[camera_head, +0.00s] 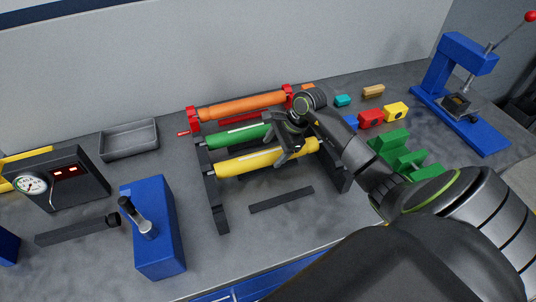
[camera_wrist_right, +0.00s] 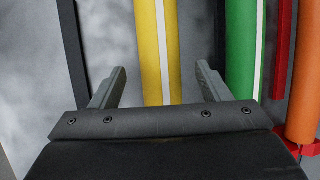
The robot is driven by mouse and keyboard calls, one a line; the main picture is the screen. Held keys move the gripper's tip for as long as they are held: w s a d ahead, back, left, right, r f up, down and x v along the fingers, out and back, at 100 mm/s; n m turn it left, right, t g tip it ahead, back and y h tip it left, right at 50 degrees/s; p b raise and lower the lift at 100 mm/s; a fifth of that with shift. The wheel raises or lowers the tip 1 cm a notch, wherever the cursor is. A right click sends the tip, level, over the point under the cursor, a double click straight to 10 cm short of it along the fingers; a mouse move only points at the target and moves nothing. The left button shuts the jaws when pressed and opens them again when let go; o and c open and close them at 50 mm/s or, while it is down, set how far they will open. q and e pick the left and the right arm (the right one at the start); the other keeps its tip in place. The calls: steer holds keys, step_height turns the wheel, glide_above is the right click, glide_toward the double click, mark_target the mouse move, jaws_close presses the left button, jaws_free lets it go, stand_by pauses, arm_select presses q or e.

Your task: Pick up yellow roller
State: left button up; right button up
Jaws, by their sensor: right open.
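The yellow roller (camera_head: 250,161) lies across a black rack (camera_head: 212,190) as its front roller, and my right gripper partly covers its right part. My right gripper (camera_head: 286,152) is over the right part of the rack. In the right wrist view, the yellow roller (camera_wrist_right: 150,45) with a white stripe runs between the two spread fingers of the open gripper (camera_wrist_right: 160,78). Whether the fingers reach down beside it, I cannot tell. My left gripper is in neither view.
A green roller (camera_head: 236,136) and an orange roller (camera_head: 240,106) in red holders lie behind the yellow one. A blue block (camera_head: 158,240) with a lever stands left, a blue press (camera_head: 465,70) right. Small coloured blocks and a green stepped block (camera_head: 400,150) lie right of my arm.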

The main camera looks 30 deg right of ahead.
mark_target(271, 152)
steer(key=shift+p+x, duration=0.65)
steer(key=shift+x, duration=1.3)
steer(key=shift+r, duration=0.1)
steer(key=c, duration=1.5)
